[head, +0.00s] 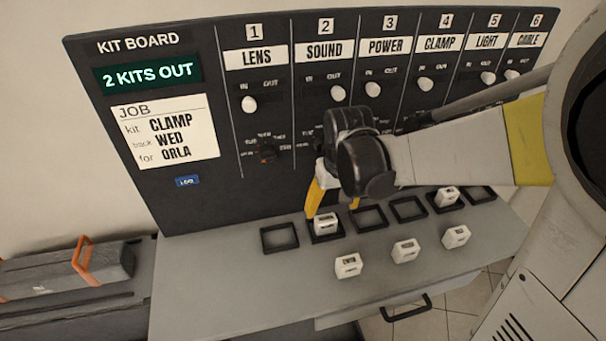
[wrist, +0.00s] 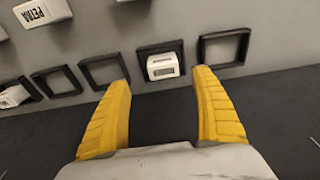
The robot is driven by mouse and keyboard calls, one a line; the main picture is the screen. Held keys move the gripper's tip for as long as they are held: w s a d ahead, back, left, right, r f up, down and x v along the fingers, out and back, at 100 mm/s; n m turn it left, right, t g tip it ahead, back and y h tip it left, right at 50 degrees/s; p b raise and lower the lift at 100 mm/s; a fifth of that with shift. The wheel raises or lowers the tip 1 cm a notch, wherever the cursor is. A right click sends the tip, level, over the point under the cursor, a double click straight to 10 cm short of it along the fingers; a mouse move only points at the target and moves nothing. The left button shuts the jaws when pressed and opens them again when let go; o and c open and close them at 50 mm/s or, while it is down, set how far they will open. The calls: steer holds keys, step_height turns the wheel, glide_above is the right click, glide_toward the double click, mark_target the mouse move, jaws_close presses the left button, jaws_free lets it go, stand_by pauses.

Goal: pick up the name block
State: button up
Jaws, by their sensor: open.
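Several white name blocks are in view. One name block (head: 325,224) sits in the square black holder below the SOUND column; it also shows in the wrist view (wrist: 163,67), inside its holder (wrist: 140,68). Its lettering is too small to read. My gripper (head: 333,209) is open, above this block, with the yellow fingers on either side of it. In the wrist view my gripper (wrist: 160,82) is empty and the block lies just beyond the fingertips, between them. A loose block marked PETRA (wrist: 42,11) is at the upper left there.
Loose blocks (head: 348,265) (head: 405,250) (head: 456,236) lie along the shelf's front. Another block (head: 447,196) sits in a holder further right. The holder (head: 264,240) under LENS is empty. The kit board (head: 200,205) rises behind; its job card (head: 165,132) reads CLAMP, WED, ORLA.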

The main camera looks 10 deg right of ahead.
mark_target(326, 219)
steer(key=f, duration=0.2)
steer(key=w+f+b, duration=0.1)
steer(key=f, duration=0.2)
steer(key=f+b, duration=0.1)
steer(key=f, duration=0.1)
steer(key=shift+w+a+f, duration=0.25)
steer(key=shift+a+f, duration=0.05)
steer(key=shift+f, duration=0.05)
steer(key=c, duration=1.3)
